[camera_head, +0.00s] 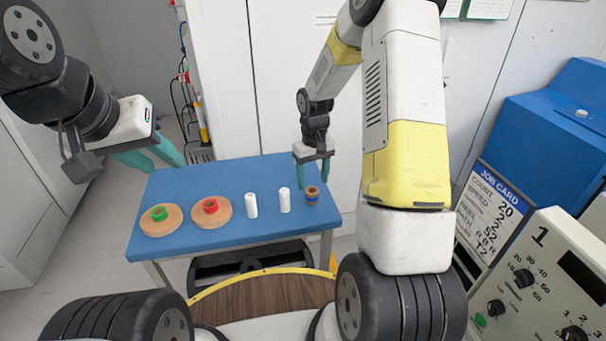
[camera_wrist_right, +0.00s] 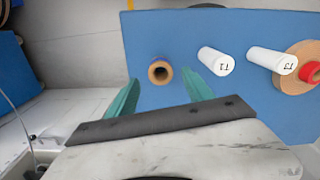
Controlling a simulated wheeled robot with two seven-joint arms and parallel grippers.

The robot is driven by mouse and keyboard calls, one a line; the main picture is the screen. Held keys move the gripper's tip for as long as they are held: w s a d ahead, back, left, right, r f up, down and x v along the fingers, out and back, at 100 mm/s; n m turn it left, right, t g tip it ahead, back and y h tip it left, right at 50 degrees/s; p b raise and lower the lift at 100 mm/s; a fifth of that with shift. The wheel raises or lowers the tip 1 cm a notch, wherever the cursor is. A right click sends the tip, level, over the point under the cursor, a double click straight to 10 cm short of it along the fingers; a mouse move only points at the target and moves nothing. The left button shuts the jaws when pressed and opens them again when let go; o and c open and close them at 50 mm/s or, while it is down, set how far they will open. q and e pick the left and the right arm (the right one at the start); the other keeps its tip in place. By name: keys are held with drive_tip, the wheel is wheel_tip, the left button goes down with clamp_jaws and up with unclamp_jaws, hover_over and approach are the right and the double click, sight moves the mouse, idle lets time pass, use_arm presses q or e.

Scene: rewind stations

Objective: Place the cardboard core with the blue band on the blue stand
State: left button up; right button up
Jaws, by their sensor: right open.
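The cardboard core with the blue band (camera_head: 312,197) stands upright near the right end of the blue table (camera_head: 180,182). It also shows in the right wrist view (camera_wrist_right: 160,73), with its hollow end facing the camera. My right gripper (camera_head: 314,176) is open and empty just above the core; in the right wrist view the core lies ahead of the gap between its teal fingers (camera_wrist_right: 162,95). My left gripper (camera_head: 155,155) is open and empty above the table's left back corner. I cannot make out a separate blue stand.
Two white cylinders (camera_head: 251,206) (camera_head: 284,200) stand left of the core. A job card (camera_head: 491,212) and control panel (camera_head: 545,275) are at right. The table's back strip is clear.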

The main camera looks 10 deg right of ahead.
drive_tip(key=s+r+t, duration=0.1)
drive_tip(key=s+r, duration=0.3)
drive_tip(key=r, duration=0.6)
drive_tip(key=s+r+t, duration=0.2)
drive_tip(key=s+r, duration=0.3)
drive_tip(key=r, duration=0.6)
drive_tip(key=s+a+r+m+t+y, duration=0.1)
drive_tip(key=s+r, duration=0.2)
drive_tip(key=s, duration=0.4)
drive_tip(key=s+a+r+m+t+y, duration=0.1)
drive_tip(key=s+r+t, duration=0.1)
drive_tip(key=s, duration=0.6)
drive_tip(key=shift+s+a+r, duration=0.15)
drive_tip(key=shift+a+r, duration=0.2)
drive_tip(key=shift+r, duration=0.5)
